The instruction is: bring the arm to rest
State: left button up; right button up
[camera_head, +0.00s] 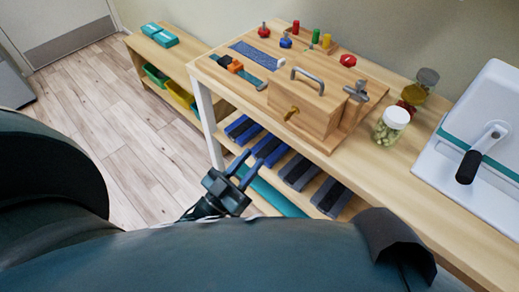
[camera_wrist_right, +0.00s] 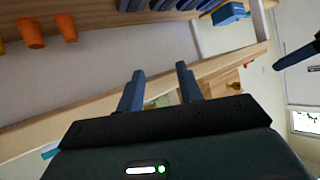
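My left gripper (camera_head: 242,168) shows in the head view in front of the wooden workbench, by its lower shelf. Its two dark fingers stand apart with nothing visible between them. My right gripper (camera_wrist_right: 160,80) shows in the right wrist view with its two dark blue fingers apart and empty. Behind its fingers lies a wooden edge, and I cannot tell whether they touch it. My right gripper cannot be made out in the head view, where my own dark body parts fill the bottom.
The workbench (camera_head: 450,215) holds a wooden latch box (camera_head: 305,105), coloured pegs, a lidded jar (camera_head: 391,125) and a white crank device (camera_head: 490,130). Rolled blue and grey items (camera_head: 270,149) lie on its lower shelf. A low shelf with trays stands behind left. Floor (camera_head: 110,125) at left is clear.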

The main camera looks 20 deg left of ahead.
pick_arm(q)
jog(key=shift+s, duration=0.2)
pick_arm(e)
jog(key=shift+f, duration=0.1)
jog(key=shift+s+f, duration=0.1)
